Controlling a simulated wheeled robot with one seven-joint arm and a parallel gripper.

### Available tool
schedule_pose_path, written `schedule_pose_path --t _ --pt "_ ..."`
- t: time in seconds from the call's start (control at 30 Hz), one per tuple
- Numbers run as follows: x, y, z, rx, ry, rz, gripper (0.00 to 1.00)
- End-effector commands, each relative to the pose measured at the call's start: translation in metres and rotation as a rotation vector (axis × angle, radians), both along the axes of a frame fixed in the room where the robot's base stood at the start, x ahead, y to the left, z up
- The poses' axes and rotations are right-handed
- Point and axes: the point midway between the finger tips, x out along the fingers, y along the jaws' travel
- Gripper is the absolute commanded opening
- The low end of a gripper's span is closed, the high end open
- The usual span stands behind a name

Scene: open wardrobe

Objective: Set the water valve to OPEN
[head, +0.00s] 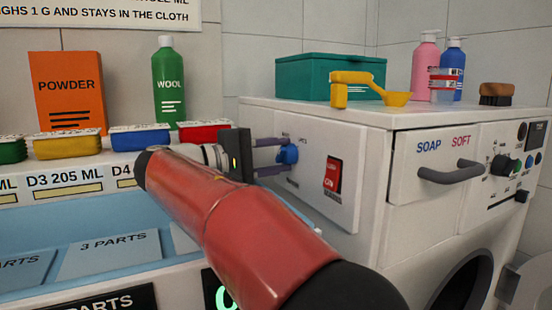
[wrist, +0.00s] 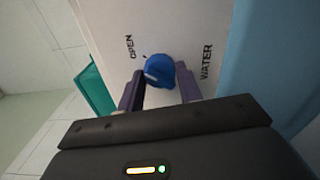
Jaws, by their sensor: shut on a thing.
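The water valve is a blue knob (head: 289,154) on the white side panel of the washing machine. In the wrist view the knob (wrist: 158,70) sits between the labels OPEN and WATER. My gripper (head: 280,156) reaches it from the left, its two purple fingers above and below the knob. In the wrist view my gripper (wrist: 160,84) has a finger on each side of the knob and is shut on it. A small tick shows beside the knob towards OPEN. I cannot tell clearly which way the knob points.
A red rocker switch (head: 333,175) sits right of the valve. A teal box (head: 300,76), a yellow scoop (head: 352,90) and bottles stand on the machine (head: 395,115). A shelf with coloured blocks and a blue tray (head: 30,225) lies left, under my arm.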

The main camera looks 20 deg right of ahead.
Motion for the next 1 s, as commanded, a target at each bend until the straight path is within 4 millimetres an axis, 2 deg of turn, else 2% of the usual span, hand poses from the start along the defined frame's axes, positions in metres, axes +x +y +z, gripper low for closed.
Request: schedule_pose_path --t 0.37,0.4,0.53,1.0 --pt "0.0001 0.0005 -0.0011 0.002 0.000 0.000 0.13" --pt "0.0001 0.0005 -0.0011 0.002 0.000 0.000 0.41" --pt "0.0000 0.0004 -0.0009 0.001 0.000 0.000 0.57" --pt "0.0000 -0.0001 -0.0006 -0.001 0.014 -0.001 0.57"
